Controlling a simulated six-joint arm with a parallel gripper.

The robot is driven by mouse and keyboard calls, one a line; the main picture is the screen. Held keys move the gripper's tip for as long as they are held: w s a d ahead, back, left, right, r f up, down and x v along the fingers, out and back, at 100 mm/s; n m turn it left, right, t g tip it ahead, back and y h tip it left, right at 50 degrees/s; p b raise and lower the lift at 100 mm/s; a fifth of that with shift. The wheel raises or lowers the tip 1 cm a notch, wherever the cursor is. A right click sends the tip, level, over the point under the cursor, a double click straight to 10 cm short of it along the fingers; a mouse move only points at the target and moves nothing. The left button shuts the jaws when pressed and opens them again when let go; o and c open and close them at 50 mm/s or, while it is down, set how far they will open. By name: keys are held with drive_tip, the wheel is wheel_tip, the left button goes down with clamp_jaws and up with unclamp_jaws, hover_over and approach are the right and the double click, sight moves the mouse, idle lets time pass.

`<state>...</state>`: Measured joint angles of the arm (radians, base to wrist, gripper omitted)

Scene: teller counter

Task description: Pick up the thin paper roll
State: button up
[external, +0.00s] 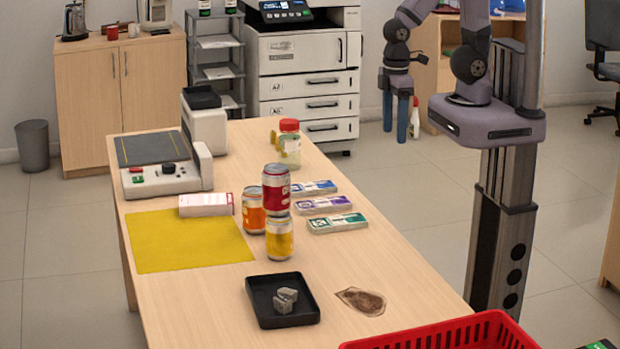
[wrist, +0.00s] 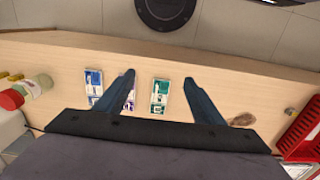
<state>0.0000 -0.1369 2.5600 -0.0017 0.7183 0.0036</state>
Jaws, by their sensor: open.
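No thin paper roll can be picked out for certain. A white oblong piece with red marks (external: 206,204) lies at the back edge of the yellow mat (external: 165,245) in the external view; I cannot tell whether it is a roll or a box. My gripper (external: 401,118) hangs at the upper right, fingers pointing down, apart from that piece and everything on the counter. In the wrist view my gripper (wrist: 160,78) has its two blue fingers wide apart, with nothing held between them.
Stacked cans (external: 276,190) stand mid-counter beside banknote bundles (external: 337,222). A red-lidded jar (external: 289,150) and a weighing device (external: 165,165) are farther back. A black tray (external: 259,302) with grey lumps, a brown patch (external: 361,301) and a red basket (external: 450,336) are nearer.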

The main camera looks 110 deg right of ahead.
drive_tip(key=c, duration=0.3)
drive_tip(key=shift+c, duration=0.2)
